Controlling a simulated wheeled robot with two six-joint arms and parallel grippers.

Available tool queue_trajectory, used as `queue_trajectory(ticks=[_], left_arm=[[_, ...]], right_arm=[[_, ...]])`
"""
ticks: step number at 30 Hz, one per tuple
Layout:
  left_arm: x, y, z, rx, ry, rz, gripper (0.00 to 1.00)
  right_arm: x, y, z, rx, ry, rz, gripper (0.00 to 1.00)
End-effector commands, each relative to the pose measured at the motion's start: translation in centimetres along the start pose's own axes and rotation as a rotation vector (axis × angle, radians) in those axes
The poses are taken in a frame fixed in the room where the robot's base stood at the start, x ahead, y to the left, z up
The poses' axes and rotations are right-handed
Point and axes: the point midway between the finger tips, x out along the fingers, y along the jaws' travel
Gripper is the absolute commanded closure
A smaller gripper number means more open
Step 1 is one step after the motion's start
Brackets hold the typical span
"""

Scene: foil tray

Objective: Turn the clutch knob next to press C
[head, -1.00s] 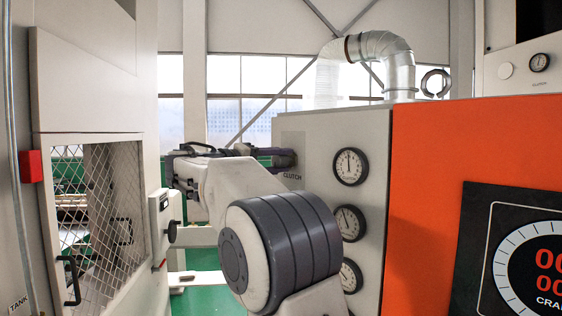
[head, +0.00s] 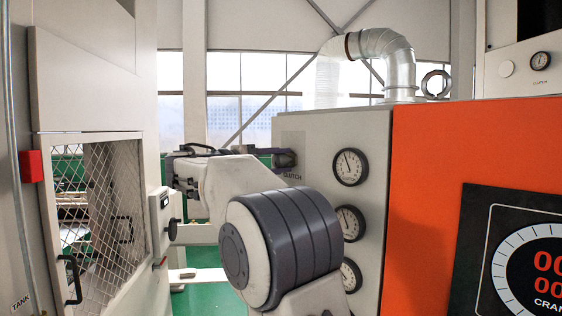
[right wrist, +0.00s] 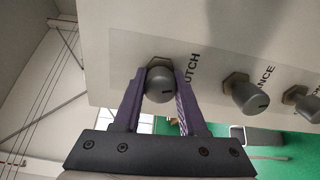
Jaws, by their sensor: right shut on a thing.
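The clutch knob (right wrist: 160,84) is a grey round knob on a hexagonal base, on a pale panel beside the partly covered word CLUTCH. My right gripper (right wrist: 161,76) is shut on it, one purple finger on each side. In the head view, my right gripper (head: 284,158) reaches the side of the grey cabinet (head: 320,127) at the CLUTCH label; the knob is hidden there. The top round gauge (head: 350,167) on the cabinet has its needle tilted left of vertical. My left gripper is not in view.
Two similar knobs, one marked with a word ending in ANCE (right wrist: 251,97) and another (right wrist: 302,103), sit to the right on the same panel. Two more gauges (head: 348,223) are below the top one. A mesh-windowed cabinet (head: 90,215) stands at the left.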

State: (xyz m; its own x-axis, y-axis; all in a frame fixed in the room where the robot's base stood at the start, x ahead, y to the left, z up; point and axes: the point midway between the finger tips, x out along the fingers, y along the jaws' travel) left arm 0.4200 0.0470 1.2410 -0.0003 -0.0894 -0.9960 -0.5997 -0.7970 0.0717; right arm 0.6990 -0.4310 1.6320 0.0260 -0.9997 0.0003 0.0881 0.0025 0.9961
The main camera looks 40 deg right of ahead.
Motion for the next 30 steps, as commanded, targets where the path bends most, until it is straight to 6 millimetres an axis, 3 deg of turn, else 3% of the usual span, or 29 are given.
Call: queue_trajectory(ticks=[4,5,7,20,30], left_arm=[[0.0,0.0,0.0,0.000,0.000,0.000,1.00],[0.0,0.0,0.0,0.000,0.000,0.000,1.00],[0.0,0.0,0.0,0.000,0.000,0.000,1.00],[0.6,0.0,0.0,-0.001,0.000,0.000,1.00],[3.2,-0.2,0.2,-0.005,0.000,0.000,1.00]], right_arm=[[0.0,-0.1,0.0,0.000,0.000,-0.001,1.00],[0.0,-0.1,0.0,0.000,0.000,-0.001,0.55],[0.0,-0.1,0.0,0.000,0.000,-0.001,0.29],[-0.9,-0.2,-0.1,0.001,0.002,0.000,0.29],[-7.3,-0.4,-0.2,0.002,0.005,0.000,0.29]])
